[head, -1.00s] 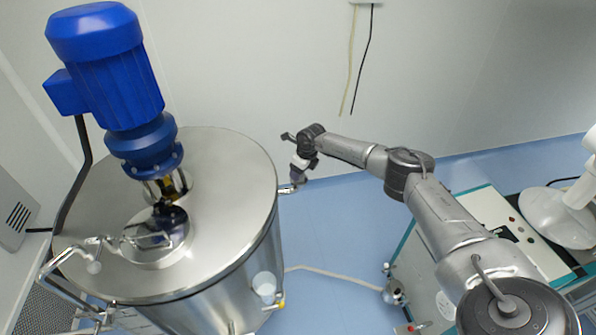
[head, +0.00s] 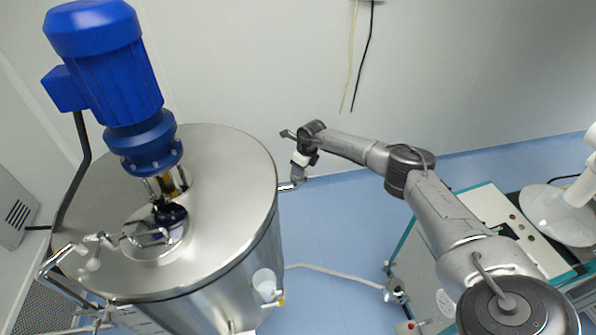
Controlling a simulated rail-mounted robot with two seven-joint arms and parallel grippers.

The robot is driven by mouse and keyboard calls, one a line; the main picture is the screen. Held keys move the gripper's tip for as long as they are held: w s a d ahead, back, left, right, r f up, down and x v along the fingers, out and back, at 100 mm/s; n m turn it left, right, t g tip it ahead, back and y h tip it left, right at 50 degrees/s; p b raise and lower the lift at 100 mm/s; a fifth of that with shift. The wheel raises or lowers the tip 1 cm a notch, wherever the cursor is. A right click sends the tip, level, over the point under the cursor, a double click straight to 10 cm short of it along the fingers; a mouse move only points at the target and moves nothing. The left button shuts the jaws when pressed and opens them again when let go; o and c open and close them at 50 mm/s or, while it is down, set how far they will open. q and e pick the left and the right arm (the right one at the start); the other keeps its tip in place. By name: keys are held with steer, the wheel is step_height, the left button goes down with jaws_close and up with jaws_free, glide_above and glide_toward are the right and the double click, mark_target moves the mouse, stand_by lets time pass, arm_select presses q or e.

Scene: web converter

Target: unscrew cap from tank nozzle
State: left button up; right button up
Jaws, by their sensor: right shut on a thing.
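The steel tank (head: 225,165) stands at the left with a blue motor (head: 105,65) on its lid. A short nozzle (head: 287,187) sticks out from the tank's right side near the rim. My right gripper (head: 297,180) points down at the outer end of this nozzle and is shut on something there. The cap itself is hidden by the gripper or too small to make out. My left gripper is not in view.
A hose (head: 335,272) runs from the tank's lower right across the blue floor (head: 335,225) to a fitting on a cabinet (head: 465,235). Two cables hang on the back wall.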

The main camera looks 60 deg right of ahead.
steer(key=shift+d+f+n+y+b, duration=0.1)
steer(key=shift+n+y+b, duration=0.2)
steer(key=shift+n+b, duration=1.3)
steer(key=shift+b, duration=0.15)
steer(key=shift+n+b, duration=0.6)
steer(key=shift+b, duration=0.15)
steer(key=shift+w+n+y+b, duration=0.1)
steer(key=shift+n+y+b, duration=0.2)
steer(key=shift+n+b, duration=0.4)
steer(key=shift+d+n+g+b, duration=0.1)
steer(key=shift+n+g+b, duration=0.2)
steer(key=shift+n+b, duration=0.45)
